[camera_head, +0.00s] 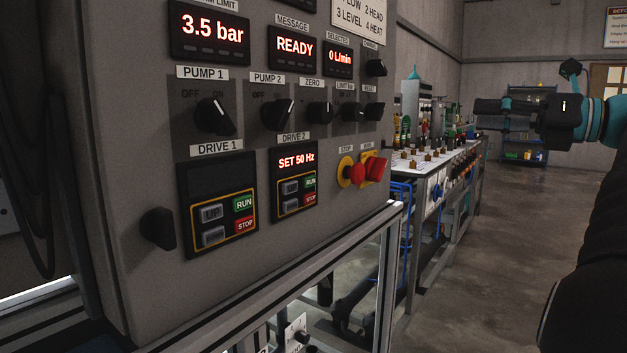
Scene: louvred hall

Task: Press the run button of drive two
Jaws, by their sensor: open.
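The grey control panel fills the left of the view. The drive two unit (294,182) sits on it under the label DRIVE 2, with a lit red display reading SET 50 Hz. Its green RUN button (310,182) is at the upper right of the keypad, above a red STOP button (310,199). The drive one unit (218,205) is to its left, with a dark display and its own green RUN button (243,203). My gripper (476,114) is at the right, apart from the panel and pointing left; its fingers show side-on.
A bench (440,160) with equipment stands behind the panel. A metal frame (385,250) runs below it. The floor at right is clear.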

